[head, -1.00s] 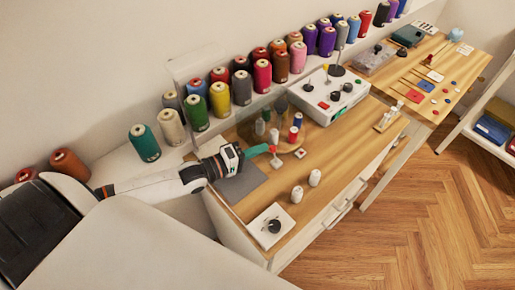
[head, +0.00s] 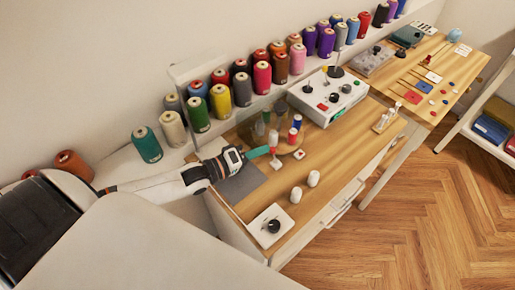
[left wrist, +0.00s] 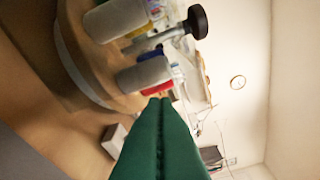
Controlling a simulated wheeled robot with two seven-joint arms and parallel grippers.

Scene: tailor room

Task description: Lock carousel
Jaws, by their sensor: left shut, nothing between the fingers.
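The carousel (head: 291,149) is a round wooden disc with several thread spools standing on it, behind a clear panel. It also shows at the upper left of the left wrist view (left wrist: 72,38), with pale spools and a black knob (left wrist: 198,22) on a grey rod beside it. My left gripper (head: 269,150) is shut and empty, its green fingertips at the carousel's near side. In the left wrist view its fingertips (left wrist: 162,104) are close to a small red part (left wrist: 157,88); I cannot tell whether they touch. A lock is not clearly visible. My right gripper is not in view.
Two white spools (head: 305,187) and a white box with a black knob (head: 270,226) stand on the near table. A white control box (head: 328,97) stands behind. Large thread cones line the back shelf.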

